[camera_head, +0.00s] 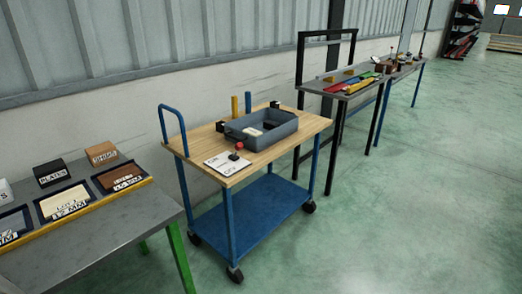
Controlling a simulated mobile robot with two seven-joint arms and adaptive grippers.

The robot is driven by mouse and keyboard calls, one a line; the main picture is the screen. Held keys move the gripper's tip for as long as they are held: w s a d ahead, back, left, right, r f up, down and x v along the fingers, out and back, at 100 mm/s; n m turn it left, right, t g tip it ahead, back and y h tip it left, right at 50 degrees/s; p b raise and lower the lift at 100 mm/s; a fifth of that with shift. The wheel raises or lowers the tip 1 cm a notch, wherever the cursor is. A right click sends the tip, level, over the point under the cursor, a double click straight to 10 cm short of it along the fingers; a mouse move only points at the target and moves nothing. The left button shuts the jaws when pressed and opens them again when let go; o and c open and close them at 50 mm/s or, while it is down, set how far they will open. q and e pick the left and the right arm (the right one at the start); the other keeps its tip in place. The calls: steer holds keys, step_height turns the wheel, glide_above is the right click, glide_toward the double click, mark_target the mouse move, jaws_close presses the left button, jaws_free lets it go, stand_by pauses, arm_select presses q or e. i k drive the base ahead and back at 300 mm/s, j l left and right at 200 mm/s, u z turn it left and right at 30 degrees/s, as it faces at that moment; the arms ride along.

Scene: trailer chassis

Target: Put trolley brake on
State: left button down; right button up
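The trolley (285,143) has a wooden top, blue legs, a blue lower shelf (250,208) and dark castors. A white plate (222,168) marked ON and OFF lies on the front left part of its top. A small brake lever with a red knob (239,146) and a dark base (233,156) stands at the plate's right edge. The knob is small, so I cannot tell surely which mark the lever points to. Neither of my grippers is in view.
A grey tray (262,138) with a few items sits on the trolley top, with yellow (235,106) and blue posts behind it. A grey bench (100,235) with labelled boxes is at left; dark tables (345,95) stand behind right. The green floor at right is clear.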

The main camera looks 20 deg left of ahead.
mark_target(239, 146)
steer(key=i+l, duration=0.7)
steer(key=l, duration=0.1)
